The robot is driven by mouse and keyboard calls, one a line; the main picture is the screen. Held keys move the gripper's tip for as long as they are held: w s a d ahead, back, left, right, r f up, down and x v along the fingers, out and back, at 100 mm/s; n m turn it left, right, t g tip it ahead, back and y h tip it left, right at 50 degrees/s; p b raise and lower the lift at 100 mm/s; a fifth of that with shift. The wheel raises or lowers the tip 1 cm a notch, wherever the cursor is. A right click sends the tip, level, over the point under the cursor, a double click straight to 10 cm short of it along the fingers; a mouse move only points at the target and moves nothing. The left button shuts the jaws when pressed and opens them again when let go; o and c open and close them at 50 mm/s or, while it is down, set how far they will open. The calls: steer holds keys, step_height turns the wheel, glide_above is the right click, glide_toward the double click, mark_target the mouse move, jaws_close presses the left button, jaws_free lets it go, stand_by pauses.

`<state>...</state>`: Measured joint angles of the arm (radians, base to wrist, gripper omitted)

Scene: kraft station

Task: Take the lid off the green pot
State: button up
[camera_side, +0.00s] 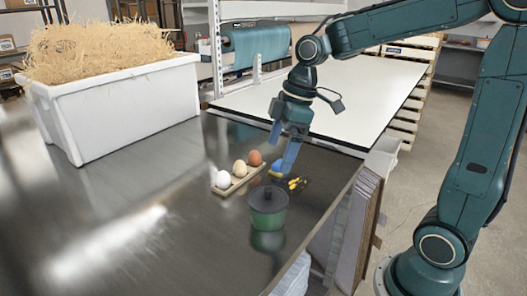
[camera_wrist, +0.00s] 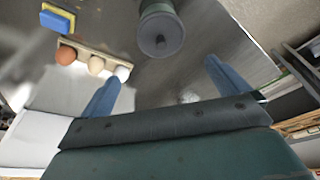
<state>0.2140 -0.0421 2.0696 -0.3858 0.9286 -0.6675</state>
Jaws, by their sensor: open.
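The green pot (camera_side: 268,221) stands upright on the dark shiny bench near its front right edge. Its dark grey lid (camera_side: 267,200) with a round knob sits on top. In the wrist view the lid (camera_wrist: 161,36) and knob show at the top middle, beyond my fingertips, with part of the green pot (camera_wrist: 157,6) above. My gripper (camera_side: 280,157) points down, behind and above the pot in the side view, apart from it. Its two blue fingers are spread and empty; they also show in the wrist view (camera_wrist: 161,70).
An egg holder (camera_side: 237,183) with white, beige and brown eggs is left of my gripper. A blue-and-yellow sponge (camera_wrist: 57,17) and a small yellow-and-black item (camera_side: 298,183) lie near the pot. A white straw-filled bin (camera_side: 125,105) stands back left. The bench's left front is clear.

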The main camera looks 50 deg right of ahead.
mark_target(268, 189)
steer(key=shift+x, duration=3.05)
steer(key=shift+s+x, duration=0.2)
steer(key=shift+x, duration=2.35)
steer(key=c, duration=0.7)
steer(key=shift+r, duration=0.1)
step_height(268, 189, up, 20)
steer(key=shift+f, duration=0.15)
